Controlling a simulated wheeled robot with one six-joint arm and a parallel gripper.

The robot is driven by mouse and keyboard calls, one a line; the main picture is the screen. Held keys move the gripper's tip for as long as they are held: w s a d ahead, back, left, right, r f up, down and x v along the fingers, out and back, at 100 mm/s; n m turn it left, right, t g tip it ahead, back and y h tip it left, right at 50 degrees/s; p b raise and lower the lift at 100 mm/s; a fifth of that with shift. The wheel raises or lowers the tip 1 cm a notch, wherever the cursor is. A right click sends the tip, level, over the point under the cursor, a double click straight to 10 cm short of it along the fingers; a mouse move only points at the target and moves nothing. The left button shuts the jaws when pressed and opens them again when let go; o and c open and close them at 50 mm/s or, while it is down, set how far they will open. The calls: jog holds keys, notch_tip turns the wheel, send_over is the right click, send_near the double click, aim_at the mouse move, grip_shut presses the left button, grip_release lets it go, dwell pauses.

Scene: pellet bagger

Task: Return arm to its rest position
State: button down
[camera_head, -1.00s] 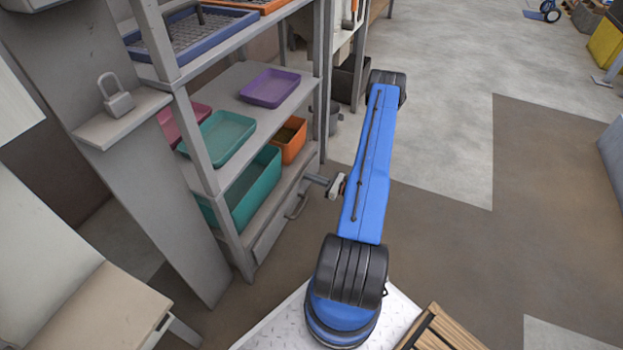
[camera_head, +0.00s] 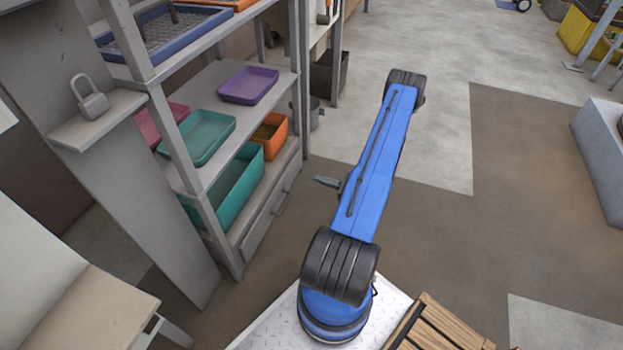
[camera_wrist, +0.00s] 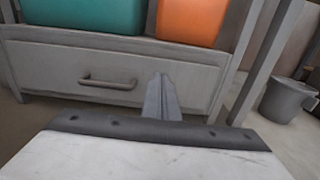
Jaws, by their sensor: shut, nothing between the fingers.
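My blue arm reaches forward over the floor beside the shelf unit in the head view. My gripper (camera_head: 325,181) pokes out from the left side of the arm, and most of it is hidden behind the arm. In the wrist view my gripper (camera_wrist: 162,95) is shut and empty, with its fingers together. It points toward a grey drawer (camera_wrist: 100,75) with a bar handle, which looks closed. In the head view the gripper is apart from the shelf unit and its drawer (camera_head: 262,222).
The shelf unit (camera_head: 195,180) at left holds a purple tray (camera_head: 249,85), a teal tray (camera_head: 203,136) and teal and orange bins. A padlock (camera_head: 89,97) sits on a ledge. A grey bucket (camera_wrist: 287,98) stands beyond the shelf. Open floor lies right of my arm.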

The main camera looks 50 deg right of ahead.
jog(key=shift+s+d, duration=0.2)
jog(key=shift+s, duration=0.4)
jog(key=w+a+r+n+g+y, duration=0.2)
jog(key=a+r+n+g, duration=0.35)
jog(key=a+r, duration=0.4)
jog(key=w+a+r+n+g+y, duration=0.15)
jog(key=a+r+n+g, duration=0.4)
jog(key=r, duration=0.75)
jog(key=w+a+r+n+g+y, duration=0.1)
jog(key=w+a+r+n+g, duration=0.15)
jog(key=a+r+n, duration=0.6)
jog(key=s+a+r+n+g+h, duration=0.3)
jog(key=s+a+r+n+h, duration=0.25)
jog(key=s+a+r, duration=0.75)
jog(key=s+a+r+n+t+h, duration=0.4)
jog(key=s+r+n+h, duration=0.2)
jog(key=s+r, duration=0.4)
jog(key=shift+s+t, duration=0.35)
jog(key=shift+s, duration=0.15)
jog(key=shift+r, duration=0.1)
